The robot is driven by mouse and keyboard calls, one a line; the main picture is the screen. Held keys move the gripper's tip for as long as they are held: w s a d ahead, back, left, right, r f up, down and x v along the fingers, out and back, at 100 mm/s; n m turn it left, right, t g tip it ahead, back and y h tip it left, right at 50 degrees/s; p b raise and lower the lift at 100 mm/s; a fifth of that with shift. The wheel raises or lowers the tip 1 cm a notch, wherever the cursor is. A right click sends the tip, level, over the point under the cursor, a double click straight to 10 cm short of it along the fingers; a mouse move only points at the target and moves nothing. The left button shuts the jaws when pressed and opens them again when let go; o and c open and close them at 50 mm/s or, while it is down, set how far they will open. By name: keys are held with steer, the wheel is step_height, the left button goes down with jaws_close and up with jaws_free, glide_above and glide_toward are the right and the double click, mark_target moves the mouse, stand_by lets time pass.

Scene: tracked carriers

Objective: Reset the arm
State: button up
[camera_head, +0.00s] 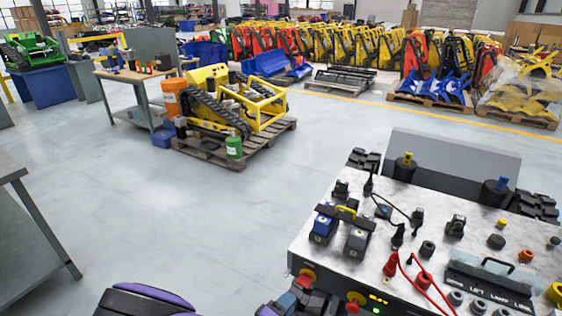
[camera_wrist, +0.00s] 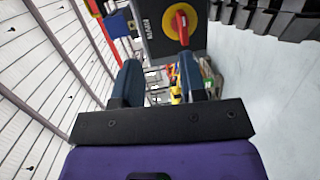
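My gripper (camera_wrist: 160,72) shows in the wrist view with its two blue-grey fingers apart and nothing held between them. A red rotary switch (camera_wrist: 181,24) on a yellow plate sits on a dark panel just beyond the fingertips, apart from them. In the head view, the tracked carrier's control deck (camera_head: 330,252) fills the lower right, with red-and-yellow switches on its front side. Part of my gripper shows low at the carrier's front left corner; its fingertips are hard to make out there. My purple arm is at the bottom edge.
A yellow tracked machine (camera_head: 208,108) stands on a pallet with a green can (camera_head: 234,146). A workbench (camera_head: 130,76) is behind it; a grey table (camera_head: 28,235) stands at the left edge. The floor between is clear. Black tracks flank the carrier.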

steer(key=w+d+r+m+g+y, duration=0.1)
steer(key=d+r+m+g, duration=0.3)
steer(key=r, duration=0.8)
steer(key=w+d+r+m+g+y, duration=0.2)
steer(key=d+r+g, duration=0.35)
steer(key=r, duration=0.55)
steer(key=w+d+r+m+g+y, duration=0.15)
steer(key=d+r+g, duration=0.3)
steer(key=r, duration=0.75)
steer(key=s+d+r+m+t+y, duration=0.1)
steer(key=s+d+r+y, duration=0.1)
steer(key=s+d+r, duration=0.3)
steer(key=s+d+r+m+t+y, duration=0.1)
steer(key=s+d+r+y, duration=0.1)
steer(key=d+r, duration=0.4)
steer(key=s+d+r+t+y, duration=0.2)
steer(key=s+d+r+t, duration=0.1)
steer(key=s+r, duration=0.6)
steer(key=s+t, duration=0.1)
steer(key=s, duration=0.2)
steer(key=shift+d, duration=0.35)
steer(key=shift+m, duration=0.25)
